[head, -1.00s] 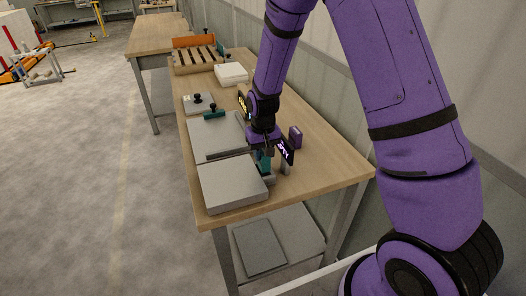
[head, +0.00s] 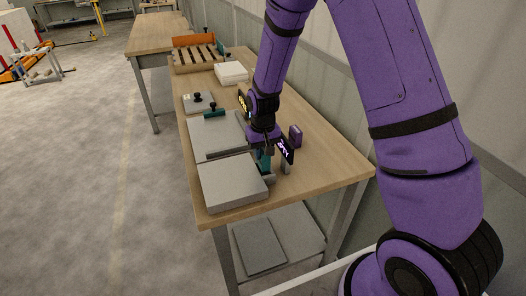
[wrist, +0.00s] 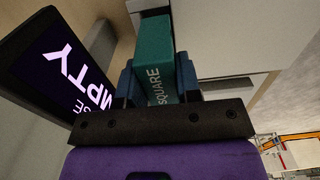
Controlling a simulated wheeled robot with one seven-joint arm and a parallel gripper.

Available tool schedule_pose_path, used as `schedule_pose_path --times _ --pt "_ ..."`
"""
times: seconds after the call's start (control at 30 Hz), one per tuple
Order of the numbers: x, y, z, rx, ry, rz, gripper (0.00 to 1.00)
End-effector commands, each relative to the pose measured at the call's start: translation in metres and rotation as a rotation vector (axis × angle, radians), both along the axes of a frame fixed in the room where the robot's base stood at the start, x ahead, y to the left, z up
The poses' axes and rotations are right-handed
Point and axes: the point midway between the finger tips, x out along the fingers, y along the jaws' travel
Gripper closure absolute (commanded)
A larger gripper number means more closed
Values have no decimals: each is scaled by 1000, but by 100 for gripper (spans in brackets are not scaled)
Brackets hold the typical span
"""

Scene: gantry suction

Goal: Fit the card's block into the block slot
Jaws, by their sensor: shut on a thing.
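My gripper (head: 264,148) is over the front part of the workbench. In the wrist view its blue fingers (wrist: 158,82) are shut on a teal block (wrist: 155,45) marked "SQUARE". The teal block also shows below my gripper in the head view (head: 263,161), close to the back right corner of the front grey box (head: 232,182). A dark display (wrist: 55,55) stands just left of the block in the wrist view and reads "...SE" and "...MPTY"; it also shows in the head view (head: 285,150). I cannot make out the card or the block slot.
A purple block-like part (head: 295,136) stands behind the display. Beyond are a small grey plate with a black knob (head: 198,102), a white box (head: 231,73) and a slotted wooden rack (head: 197,61).

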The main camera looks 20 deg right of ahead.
Motion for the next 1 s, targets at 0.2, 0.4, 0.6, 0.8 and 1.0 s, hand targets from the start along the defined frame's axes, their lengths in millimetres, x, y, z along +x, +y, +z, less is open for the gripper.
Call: schedule_pose_path --times 0.2,0.4,0.6,0.8,1.0 --pt "0 0 0 0 0 0 100" --pt "0 0 -3 0 0 0 100" --pt "0 0 -7 0 0 0 100" --pt "0 0 -12 0 0 0 100" --pt "0 0 -16 0 0 0 100"
